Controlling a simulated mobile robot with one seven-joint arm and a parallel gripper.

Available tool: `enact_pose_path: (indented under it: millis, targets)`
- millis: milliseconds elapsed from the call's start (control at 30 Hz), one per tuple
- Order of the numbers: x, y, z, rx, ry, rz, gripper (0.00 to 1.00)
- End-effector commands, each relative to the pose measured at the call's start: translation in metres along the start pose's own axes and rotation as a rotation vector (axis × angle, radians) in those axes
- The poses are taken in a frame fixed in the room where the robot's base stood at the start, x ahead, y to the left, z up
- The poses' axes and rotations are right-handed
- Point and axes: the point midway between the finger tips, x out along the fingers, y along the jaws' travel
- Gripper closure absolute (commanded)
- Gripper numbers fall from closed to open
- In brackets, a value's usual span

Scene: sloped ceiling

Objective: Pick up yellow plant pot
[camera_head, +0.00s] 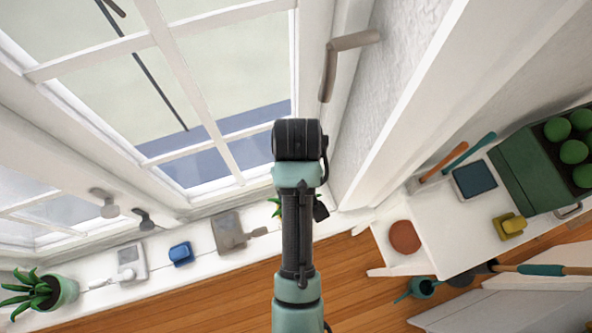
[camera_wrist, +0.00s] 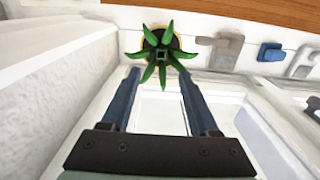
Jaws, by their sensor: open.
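The yellow plant pot (camera_wrist: 177,41) holds a spiky green plant and stands at the top centre of the wrist view. The leaves hide most of it; a yellow rim shows around dark soil. My gripper (camera_wrist: 159,72) is open and empty in the wrist view. Its two fingers point towards the plant, and the leaf tips reach down between the fingertips. I cannot tell whether any leaf touches a finger.
The white sill also bears a grey tool (camera_head: 229,232), a blue block (camera_head: 181,254) and a green pot (camera_head: 66,292) with a plant. Windows rise behind it. At right, a white shelf holds a green crate (camera_head: 525,170), a yellow object (camera_head: 510,226) and a terracotta round (camera_head: 405,237).

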Motion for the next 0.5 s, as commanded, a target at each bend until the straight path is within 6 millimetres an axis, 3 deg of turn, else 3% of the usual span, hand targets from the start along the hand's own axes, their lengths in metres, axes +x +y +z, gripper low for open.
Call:
enact_pose_path:
  millis: [300, 500]
  targets:
    - [0.058, 0.0, 0.001, 0.001, -0.004, -0.001, 0.39]
    - [0.074, 0.0, 0.0, 0.001, -0.001, 0.0, 0.39]
